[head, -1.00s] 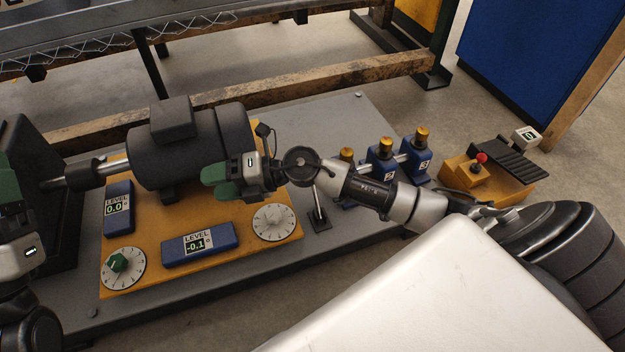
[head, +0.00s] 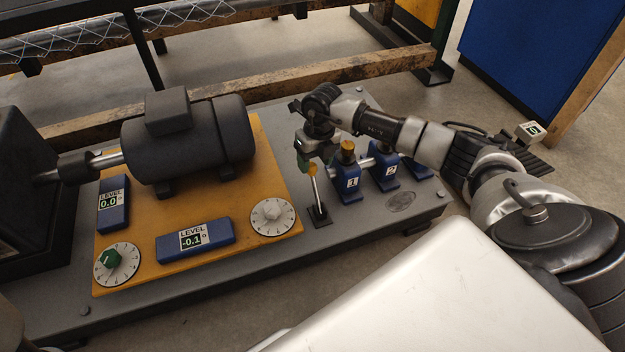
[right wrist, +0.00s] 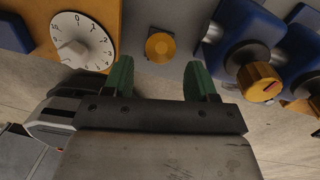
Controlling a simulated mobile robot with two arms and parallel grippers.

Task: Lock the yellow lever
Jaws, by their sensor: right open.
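The lever (head: 315,190) is a thin pale rod standing on a small black base on the grey plate, between the orange panel and the blue blocks. My right gripper (head: 313,161) hangs just above it, fingers down. The lever's top is close to the green fingers, and I cannot tell whether they touch. In the right wrist view the right gripper (right wrist: 158,70) is open and empty. A round yellow piece (right wrist: 160,46) lies ahead of the gap between its fingertips, probably the lever seen end-on. My left gripper is out of view.
Blue blocks with brass knobs (head: 347,178) stand close to the right of the lever. A white dial (head: 272,216) is to its left. A dark motor (head: 188,140) and two blue level displays (head: 196,240) sit on the orange panel (head: 270,165).

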